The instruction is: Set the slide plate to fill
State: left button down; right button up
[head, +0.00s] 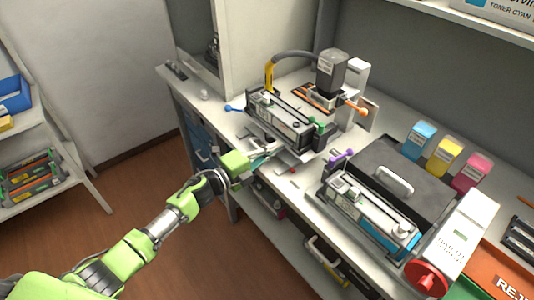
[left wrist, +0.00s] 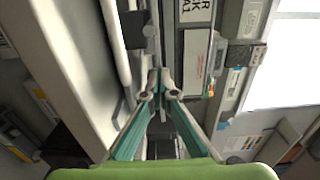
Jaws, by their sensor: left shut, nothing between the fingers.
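The filling station (head: 331,72) stands on the bench at upper centre, with a dark hopper over an orange-edged plate (head: 315,97) that looks like the slide plate. An orange-knobbed lever (head: 357,109) sticks out to its right. A cartridge (head: 287,121) lies in the holder in front of it and hides part of the plate. I cannot read a slide position. My left gripper (head: 268,156) is at the bench's front edge, just before and below this holder. Its teal fingers are shut and empty; their tips (left wrist: 160,82) meet in the left wrist view. My right gripper is not in view.
A blue-knobbed lever (head: 229,108) and a green knob (head: 318,126) flank the holder. A second station with a grey lid (head: 405,160) and a red knob (head: 427,279) stands to the right. Blue, yellow and magenta bottles (head: 443,157) stand behind it. A shelf wall stands at left.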

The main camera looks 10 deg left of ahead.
pick_arm(q)
jog(key=b+x, duration=0.4)
jog(key=x, duration=0.8)
jog(key=shift+f, duration=0.1)
jog(key=shift+r, duration=0.3)
